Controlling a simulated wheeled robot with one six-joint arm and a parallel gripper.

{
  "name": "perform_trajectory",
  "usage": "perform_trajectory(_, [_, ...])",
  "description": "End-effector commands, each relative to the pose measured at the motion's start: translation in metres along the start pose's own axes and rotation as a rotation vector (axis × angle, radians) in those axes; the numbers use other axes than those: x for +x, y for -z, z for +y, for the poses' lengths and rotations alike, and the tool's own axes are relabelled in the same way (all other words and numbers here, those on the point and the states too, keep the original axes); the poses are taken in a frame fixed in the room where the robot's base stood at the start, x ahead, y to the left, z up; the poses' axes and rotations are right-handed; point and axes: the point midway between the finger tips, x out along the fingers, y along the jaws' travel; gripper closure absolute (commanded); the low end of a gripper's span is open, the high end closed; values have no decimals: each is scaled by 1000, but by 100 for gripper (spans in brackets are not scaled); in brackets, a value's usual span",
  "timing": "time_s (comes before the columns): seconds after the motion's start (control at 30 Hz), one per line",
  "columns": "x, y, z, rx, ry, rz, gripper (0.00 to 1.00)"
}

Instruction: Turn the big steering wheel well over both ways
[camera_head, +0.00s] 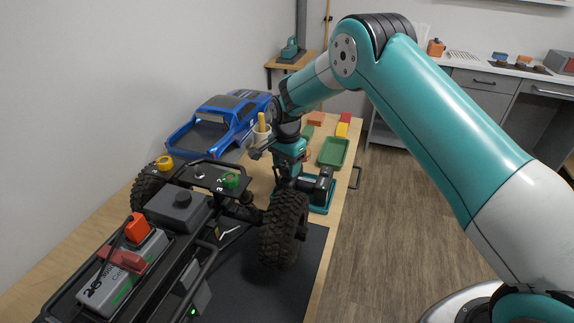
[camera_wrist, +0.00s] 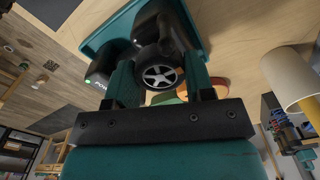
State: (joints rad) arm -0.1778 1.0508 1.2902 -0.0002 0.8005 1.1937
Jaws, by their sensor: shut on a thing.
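The big steering wheel (camera_wrist: 160,77), black-rimmed with silver spokes, is on a dark handheld transmitter and sits between my fingers in the wrist view. My gripper (camera_wrist: 160,83) has one teal finger on each side of it and is shut on its rim. The dark transmitter (camera_head: 320,186) stands in a teal tray (camera_head: 321,209) on the bench in the head view, with my gripper (camera_head: 286,172) at its left. In the head view my gripper and the crawler's parts hide the steering wheel. The fingertips' exact contact on the rim is partly hidden.
The black crawler chassis (camera_head: 165,230) with its big tyre (camera_head: 284,230) stands close in front. A blue truck body (camera_head: 222,122) lies behind left. A cup (camera_head: 262,133) with a wooden handle stands left of my gripper.

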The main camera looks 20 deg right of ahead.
Motion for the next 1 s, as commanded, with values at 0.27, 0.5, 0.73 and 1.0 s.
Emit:
perform_trajectory(0.27, [0, 0, 0, -93, 0, 0, 75])
perform_trajectory(0.5, [0, 0, 0, -271, 1, 1, 75])
perform_trajectory(0.73, [0, 0, 0, -448, 0, 1, 75])
perform_trajectory(1.0, [0, 0, 0, -601, 0, 1, 75])
